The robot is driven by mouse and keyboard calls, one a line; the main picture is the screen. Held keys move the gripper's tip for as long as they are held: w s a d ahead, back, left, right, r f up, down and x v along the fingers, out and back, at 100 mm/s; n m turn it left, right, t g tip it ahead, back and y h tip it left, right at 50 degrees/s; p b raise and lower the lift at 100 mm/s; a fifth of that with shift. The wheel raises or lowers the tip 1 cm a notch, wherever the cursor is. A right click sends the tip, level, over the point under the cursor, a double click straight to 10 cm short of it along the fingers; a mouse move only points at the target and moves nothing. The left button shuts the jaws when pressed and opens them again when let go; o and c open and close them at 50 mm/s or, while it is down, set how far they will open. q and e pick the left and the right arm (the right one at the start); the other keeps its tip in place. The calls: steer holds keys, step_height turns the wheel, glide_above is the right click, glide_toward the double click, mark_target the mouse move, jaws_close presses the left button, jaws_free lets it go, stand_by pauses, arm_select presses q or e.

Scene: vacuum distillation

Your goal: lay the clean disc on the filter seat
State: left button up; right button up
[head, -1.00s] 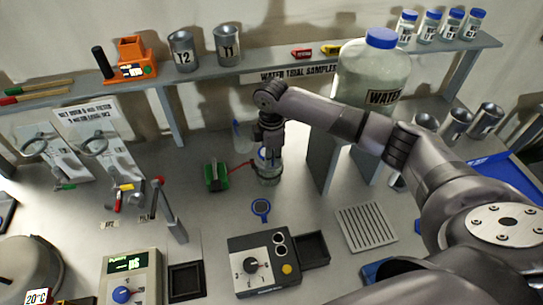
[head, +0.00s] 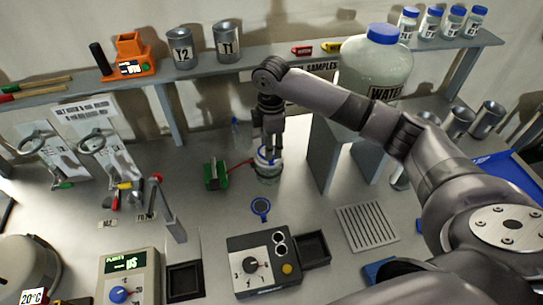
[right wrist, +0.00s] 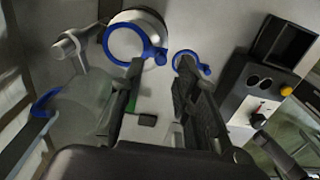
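A blue-rimmed disc with a small tab (right wrist: 158,56) lies over the top of a pale round vessel in the right wrist view. In the head view its blue rim shows on the glass filter vessel (head: 268,172), just below my right gripper (head: 268,146). In the right wrist view the two fingers of my right gripper (right wrist: 160,75) stand apart, with the disc's tab beyond the gap. A second blue-rimmed disc with a tab (head: 260,208) lies flat on the bench, and it also shows in the right wrist view (right wrist: 204,69). My left gripper is out of view.
A green block (head: 215,175) with a red hose stands left of the vessel. A black-and-white control box (head: 263,262) is in front, a slotted tray (head: 368,227) to its right. The large water bottle (head: 373,68) stands on a raised stand behind my right arm.

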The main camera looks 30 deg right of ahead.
step_height(320, 180, up, 8)
steer(key=b, duration=0.1)
steer(key=shift+b, duration=0.4)
steer(key=shift+s+f, duration=0.1)
steer(key=shift+f, duration=0.05)
